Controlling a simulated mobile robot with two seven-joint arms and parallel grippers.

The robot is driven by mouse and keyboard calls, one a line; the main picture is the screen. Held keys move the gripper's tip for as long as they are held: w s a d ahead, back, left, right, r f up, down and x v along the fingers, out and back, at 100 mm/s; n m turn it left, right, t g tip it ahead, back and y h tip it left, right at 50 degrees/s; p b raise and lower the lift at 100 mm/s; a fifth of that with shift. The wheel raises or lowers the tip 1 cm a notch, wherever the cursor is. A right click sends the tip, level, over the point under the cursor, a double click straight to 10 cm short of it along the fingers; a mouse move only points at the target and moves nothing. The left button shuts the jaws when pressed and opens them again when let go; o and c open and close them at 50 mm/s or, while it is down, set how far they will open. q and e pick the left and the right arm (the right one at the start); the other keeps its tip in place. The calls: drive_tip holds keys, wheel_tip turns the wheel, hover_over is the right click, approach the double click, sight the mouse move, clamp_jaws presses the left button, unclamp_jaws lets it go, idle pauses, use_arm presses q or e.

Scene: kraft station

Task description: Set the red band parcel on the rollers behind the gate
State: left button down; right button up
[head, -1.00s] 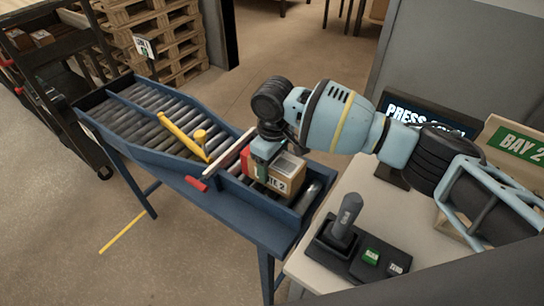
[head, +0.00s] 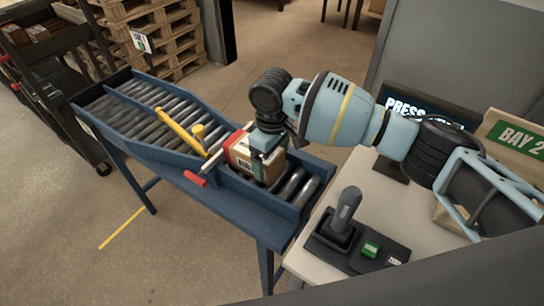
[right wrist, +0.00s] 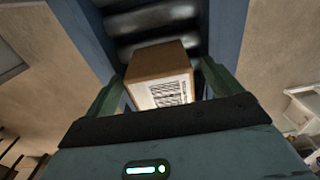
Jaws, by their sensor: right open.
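The parcel (head: 242,158) is a brown box with a white label and a red part on its left side, sitting on the rollers of the blue conveyor's near end. It lies close against the red-and-white gate bar (head: 211,162); I cannot tell whether they touch. My right gripper (head: 262,158) is down over the parcel, hiding part of it. In the right wrist view the parcel (right wrist: 162,72) shows brown top and barcode label between the green fingers of the right gripper (right wrist: 160,88), which are open. My left gripper is not in view.
The blue conveyor (head: 200,190) runs to the upper left, with a yellow diverter arm (head: 182,130) beyond the gate. Bare rollers (head: 295,185) lie on the near side. A dark cart (head: 60,90) is at left.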

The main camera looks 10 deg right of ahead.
wheel_tip(320, 180, up, 7)
drive_tip(key=shift+r, duration=0.1)
idle(0.6)
